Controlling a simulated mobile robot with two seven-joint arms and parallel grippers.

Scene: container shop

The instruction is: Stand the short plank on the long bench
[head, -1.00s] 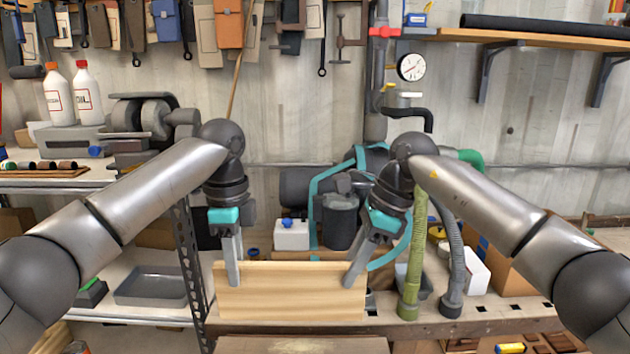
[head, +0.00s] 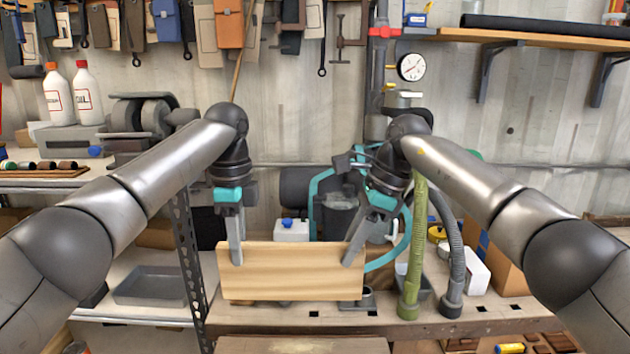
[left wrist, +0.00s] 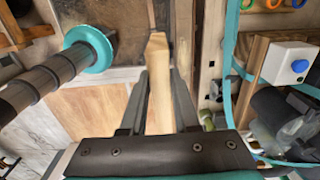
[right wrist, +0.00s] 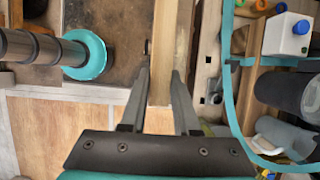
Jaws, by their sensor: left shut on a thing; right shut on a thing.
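The short plank (head: 292,272) is a pale wooden board, upright on its long edge with its broad face toward me. It is in front of or over the long bench (head: 440,322); I cannot tell whether its lower edge touches the bench top. My left gripper (head: 237,258) is shut on the plank's top edge near its left end. My right gripper (head: 350,258) is shut on the top edge near the right end, its fingers slanted. The plank also shows end-on between the fingers in the left wrist view (left wrist: 159,90) and the right wrist view (right wrist: 163,55).
A green hose (head: 413,250) and a grey hose (head: 453,265) stand on the bench right of the plank. A metal shelf unit with a grey tray (head: 152,287) is to the left. A cardboard box (head: 505,265) stands at right.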

